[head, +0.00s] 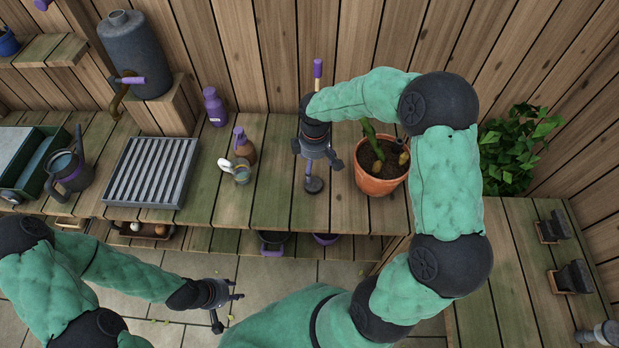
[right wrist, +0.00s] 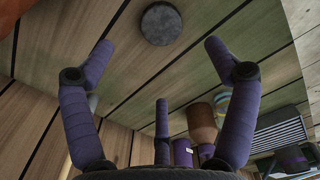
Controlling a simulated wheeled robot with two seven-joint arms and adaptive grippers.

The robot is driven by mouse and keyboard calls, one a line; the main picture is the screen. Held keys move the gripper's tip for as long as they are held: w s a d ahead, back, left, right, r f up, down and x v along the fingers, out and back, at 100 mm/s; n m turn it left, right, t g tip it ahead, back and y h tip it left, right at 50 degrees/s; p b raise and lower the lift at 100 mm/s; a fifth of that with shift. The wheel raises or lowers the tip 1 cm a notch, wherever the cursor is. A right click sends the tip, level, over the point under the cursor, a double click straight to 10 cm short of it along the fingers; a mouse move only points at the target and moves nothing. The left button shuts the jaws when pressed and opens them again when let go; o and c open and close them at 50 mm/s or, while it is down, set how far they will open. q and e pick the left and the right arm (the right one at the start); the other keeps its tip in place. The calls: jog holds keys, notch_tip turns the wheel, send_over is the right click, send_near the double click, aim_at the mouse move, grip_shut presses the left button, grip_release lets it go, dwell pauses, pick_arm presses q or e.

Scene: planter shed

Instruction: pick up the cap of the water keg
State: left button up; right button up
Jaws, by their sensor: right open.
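The cap, a dark grey round disc (head: 314,185), lies flat on the wooden bench (head: 262,205). My right gripper (head: 318,165) is just above and behind it, open and empty, its fingers spread. In the right wrist view the cap (right wrist: 161,24) lies beyond the open fingers (right wrist: 160,75), apart from them. The water keg (head: 135,55), a dark grey cylinder with a tap, stands on a wooden block at the back left. My left gripper (head: 228,298) is low in front of the bench, its fingers apart and empty.
A potted plant (head: 380,188) stands right of the cap. A white-handled cup (head: 241,174), a brown bottle (head: 245,150) and a purple bottle (head: 214,107) stand left. A slatted tray (head: 150,170) and dark watering jug (head: 68,172) are further left. Bench around the cap is clear.

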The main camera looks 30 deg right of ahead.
jog(key=b, duration=0.1)
send_over(312, 183)
jog(key=f, duration=0.5)
jog(key=shift+s+d+f, duration=0.1)
jog(key=shift+d+f, duration=0.1)
notch_tip(312, 183, down, 5)
jog(key=shift+a+b, duration=0.15)
jog(key=shift+b, duration=0.8)
jog(key=c, duration=0.9)
jog(key=shift+c, duration=0.3)
